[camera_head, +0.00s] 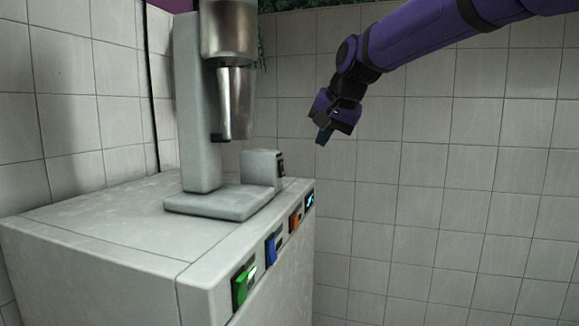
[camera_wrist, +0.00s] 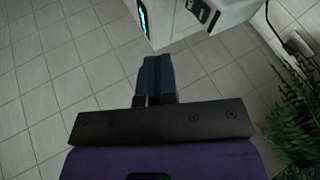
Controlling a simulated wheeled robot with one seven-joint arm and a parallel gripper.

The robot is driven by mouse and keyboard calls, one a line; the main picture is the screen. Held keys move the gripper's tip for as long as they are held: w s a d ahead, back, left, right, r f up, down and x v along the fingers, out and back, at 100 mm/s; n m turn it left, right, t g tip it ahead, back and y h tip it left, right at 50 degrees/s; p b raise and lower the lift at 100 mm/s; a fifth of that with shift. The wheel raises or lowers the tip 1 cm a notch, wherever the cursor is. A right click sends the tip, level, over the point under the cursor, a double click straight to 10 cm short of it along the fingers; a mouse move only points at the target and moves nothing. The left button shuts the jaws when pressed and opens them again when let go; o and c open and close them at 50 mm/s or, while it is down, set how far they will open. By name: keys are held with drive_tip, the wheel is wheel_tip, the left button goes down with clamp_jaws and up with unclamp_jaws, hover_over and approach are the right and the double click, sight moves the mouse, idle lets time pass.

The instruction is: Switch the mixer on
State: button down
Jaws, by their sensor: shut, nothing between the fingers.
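The mixer (camera_head: 200,110) is a grey stand with a metal cup, on top of a grey cabinet (camera_head: 110,235). A small block at the base's right end carries a dark switch (camera_head: 281,164); the switch also shows at the top of the wrist view (camera_wrist: 199,9). The cabinet front has a green button (camera_head: 243,284), a blue one (camera_head: 271,248), an orange one (camera_head: 296,220) and a lit blue panel (camera_head: 310,198). My gripper (camera_head: 322,138) is shut and empty, in the air right of the switch and apart from it. Its fingertips (camera_wrist: 158,62) point toward the cabinet side.
Tiled walls (camera_head: 450,200) stand behind and to the left. In the wrist view, a plant (camera_wrist: 290,125) is at the lower right and a wall outlet with a cord (camera_wrist: 297,43) is at the right. The space around my gripper is clear.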

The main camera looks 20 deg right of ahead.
sight(282, 168)
drive_tip(key=shift+w+a, duration=0.1)
drive_tip(key=x, duration=0.4)
drive_tip(key=a+x, duration=0.1)
drive_tip(key=x, duration=0.2)
drive_tip(key=a+r+x, duration=0.1)
drive_tip(key=x, duration=0.3)
drive_tip(key=shift+w+a+f, duration=0.2)
drive_tip(key=shift+w+f, duration=0.1)
drive_tip(key=shift+w, duration=0.3)
drive_tip(key=shift+w+a, duration=0.25)
drive_tip(key=shift+a, duration=0.1)
drive_tip(key=shift+w+a+f, duration=0.15)
drive_tip(key=shift+w+a, duration=0.05)
drive_tip(key=shift+a, duration=0.05)
